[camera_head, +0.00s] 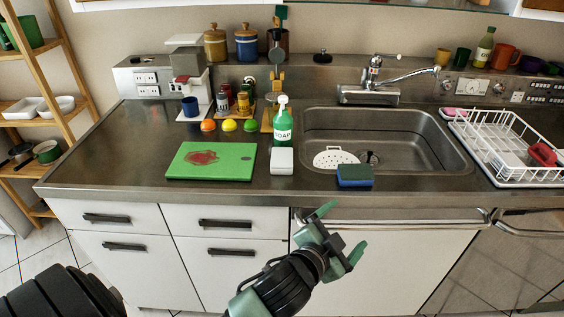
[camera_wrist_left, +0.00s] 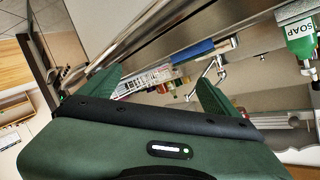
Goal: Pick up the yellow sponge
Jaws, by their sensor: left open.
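A sponge-shaped block (camera_head: 355,177), blue with a dark green top, lies on the counter's front edge before the sink. The blue block also shows in the left wrist view (camera_wrist_left: 193,50), beyond the fingers. I see no plainly yellow sponge. A white block (camera_head: 282,161) lies to its left, in front of the green soap bottle (camera_head: 283,127). My left gripper (camera_head: 340,232) is open and empty, in front of the counter and lower in the picture than the blue block, apart from it. Its two green fingers spread apart in the left wrist view (camera_wrist_left: 158,88). My right gripper is not in view.
A green cutting board (camera_head: 212,161) lies on the counter at left. The sink (camera_head: 425,147) and a white dish rack (camera_head: 510,150) are at right. A metal rail (camera_head: 400,216) runs along the cabinet front near my left gripper.

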